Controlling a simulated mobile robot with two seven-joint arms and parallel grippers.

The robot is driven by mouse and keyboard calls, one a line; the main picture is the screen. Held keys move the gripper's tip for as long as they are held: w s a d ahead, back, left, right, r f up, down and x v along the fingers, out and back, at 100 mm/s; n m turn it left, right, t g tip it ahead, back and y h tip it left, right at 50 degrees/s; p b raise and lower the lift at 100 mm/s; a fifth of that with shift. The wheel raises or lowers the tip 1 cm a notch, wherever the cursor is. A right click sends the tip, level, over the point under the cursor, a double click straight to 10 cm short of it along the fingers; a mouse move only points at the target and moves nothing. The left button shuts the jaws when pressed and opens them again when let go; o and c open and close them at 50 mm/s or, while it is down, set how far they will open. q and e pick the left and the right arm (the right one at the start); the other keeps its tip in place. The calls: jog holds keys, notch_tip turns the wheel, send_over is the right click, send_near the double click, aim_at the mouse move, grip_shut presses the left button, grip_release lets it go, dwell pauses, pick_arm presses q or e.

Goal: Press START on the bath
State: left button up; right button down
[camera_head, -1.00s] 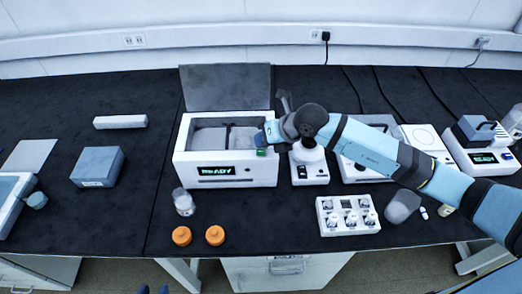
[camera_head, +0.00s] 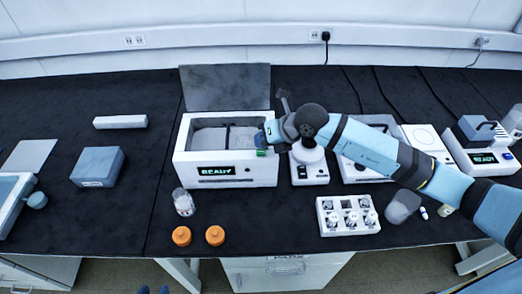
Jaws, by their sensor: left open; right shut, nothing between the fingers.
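The bath (camera_head: 225,172) is a white box with its grey lid raised at the back. Its front display (camera_head: 215,170) reads READY. A small green button (camera_head: 261,153) sits at the right end of its top front edge. My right gripper (camera_head: 264,138) is shut and empty, right above and behind the green button at the bath's right side. Whether it touches the button or the bath I cannot tell. My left gripper (camera_head: 154,290) shows only as two dark blue fingertips, open, at the bottom edge, well away from the bath.
A clear glass vessel (camera_head: 183,203) and two orange caps (camera_head: 198,236) stand in front of the bath. A white device (camera_head: 310,166) stands close to its right under my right arm. A white vial rack (camera_head: 347,216) is at the front. A blue-grey box (camera_head: 97,167) lies left.

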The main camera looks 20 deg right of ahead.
aim_at(263, 150)
jog(key=shift+f, duration=0.15)
jog(key=shift+f+b, duration=0.3)
jog(key=shift+f, duration=0.4)
dwell(0.8)
jog(key=shift+r, duration=0.1)
jog(key=shift+r+p, duration=0.4)
jog(key=shift+r, duration=0.35)
jog(key=shift+r+p, duration=1.7)
jog(key=shift+r, duration=0.85)
